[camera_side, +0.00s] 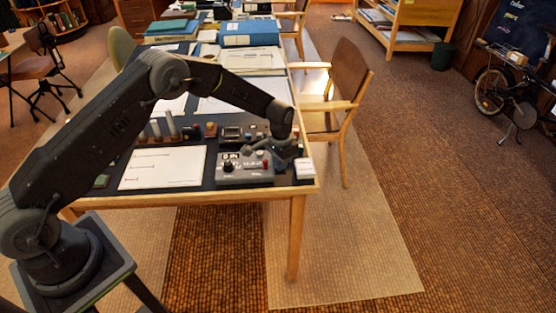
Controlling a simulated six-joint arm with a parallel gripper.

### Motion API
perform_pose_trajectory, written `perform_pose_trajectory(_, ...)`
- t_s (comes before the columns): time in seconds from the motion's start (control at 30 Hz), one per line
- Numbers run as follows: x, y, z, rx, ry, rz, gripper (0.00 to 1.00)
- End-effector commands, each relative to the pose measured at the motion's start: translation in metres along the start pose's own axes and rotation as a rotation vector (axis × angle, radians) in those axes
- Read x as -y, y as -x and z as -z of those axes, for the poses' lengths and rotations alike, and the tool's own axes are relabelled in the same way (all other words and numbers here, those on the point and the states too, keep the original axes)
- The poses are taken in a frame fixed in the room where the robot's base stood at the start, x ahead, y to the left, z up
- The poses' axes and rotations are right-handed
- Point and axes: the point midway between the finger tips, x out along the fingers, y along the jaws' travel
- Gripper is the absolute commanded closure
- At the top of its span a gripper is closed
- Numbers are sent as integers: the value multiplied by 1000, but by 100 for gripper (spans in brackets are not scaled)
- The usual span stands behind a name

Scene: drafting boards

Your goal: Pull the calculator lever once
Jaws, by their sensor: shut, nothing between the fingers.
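The calculator (240,173) is a grey box near the front right corner of the table, with dark and red knobs on its top. I cannot make out for certain which part is its lever; a small red-tipped part (265,165) stands at its right side. My gripper (272,160) is at the calculator's right end, low over it, and is shut with nothing seen in it. The fingertips are small and partly lost against the dark table, so I cannot tell whether they touch the calculator.
A white paper (162,168) lies left of the calculator. Small devices (232,133) stand behind it. A small white box (304,168) sits at its right, by the table's edge (290,190). A wooden chair (340,95) stands at the table's right side. A blue binder (250,33) lies farther back.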

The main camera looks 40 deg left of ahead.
Motion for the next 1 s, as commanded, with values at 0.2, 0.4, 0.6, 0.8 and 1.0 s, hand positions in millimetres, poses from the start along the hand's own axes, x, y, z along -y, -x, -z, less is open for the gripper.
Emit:
perform_pose_trajectory(0.2, 1, -7, 0, 1, 0, 0, 100)
perform_pose_trajectory(0.4, 1, -13, 0, 0, 1, 1, 100)
perform_pose_trajectory(0.6, 1, -16, 0, -1, 1, 1, 100)
perform_pose_trajectory(0.8, 1, -13, 0, -1, 1, 1, 100)
perform_pose_trajectory(1.0, 1, -1, 0, 0, 0, 1, 100)
